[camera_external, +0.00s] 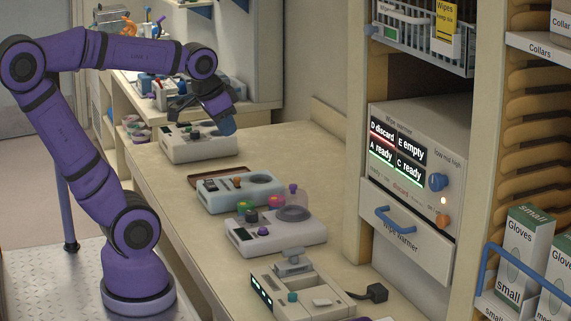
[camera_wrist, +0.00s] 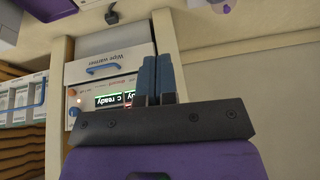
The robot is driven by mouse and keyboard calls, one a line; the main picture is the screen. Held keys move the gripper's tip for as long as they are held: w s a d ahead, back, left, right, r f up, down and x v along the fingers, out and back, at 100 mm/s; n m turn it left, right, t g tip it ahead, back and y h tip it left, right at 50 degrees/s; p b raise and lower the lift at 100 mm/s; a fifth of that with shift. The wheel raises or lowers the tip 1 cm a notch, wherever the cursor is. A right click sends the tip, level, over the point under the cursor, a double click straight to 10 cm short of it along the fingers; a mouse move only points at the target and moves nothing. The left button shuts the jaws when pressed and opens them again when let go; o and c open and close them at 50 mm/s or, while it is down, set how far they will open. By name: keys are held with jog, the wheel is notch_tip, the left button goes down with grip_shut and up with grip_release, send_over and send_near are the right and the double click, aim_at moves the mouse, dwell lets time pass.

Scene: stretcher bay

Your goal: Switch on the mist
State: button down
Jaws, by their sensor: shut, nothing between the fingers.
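Several small devices stand in a row on the counter; no label that says mist is readable. A white device (camera_external: 203,149) stands farther back, and a white box with a green display (camera_external: 300,292) is in front. My gripper (camera_external: 222,125) is shut and empty, above or beside the farthest white device; contact cannot be told. Its blue fingers (camera_wrist: 158,78) are together in the wrist view.
The wipe warmer (camera_external: 410,170) stands right of the counter, with lit panels, a blue knob and a drawer (camera_external: 405,235). Shelves with glove boxes (camera_external: 525,252) are at the far right. A black plug (camera_external: 376,292) lies on the counter (camera_external: 165,205), whose left strip is bare.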

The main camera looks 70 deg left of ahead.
jog(key=w+a+g+y, duration=0.1)
jog(key=w+a, duration=0.7)
jog(key=a, duration=0.1)
jog(key=g, duration=0.4)
send_over(209, 181)
jog(key=d, duration=0.2)
notch_tip(209, 181, down, 19)
jog(key=shift+f, duration=0.15)
jog(key=f, duration=0.4)
jog(key=a+f, duration=0.1)
jog(key=f, duration=0.4)
jog(key=a+f, duration=0.1)
jog(key=f, duration=0.3)
jog(key=shift+f, duration=0.4)
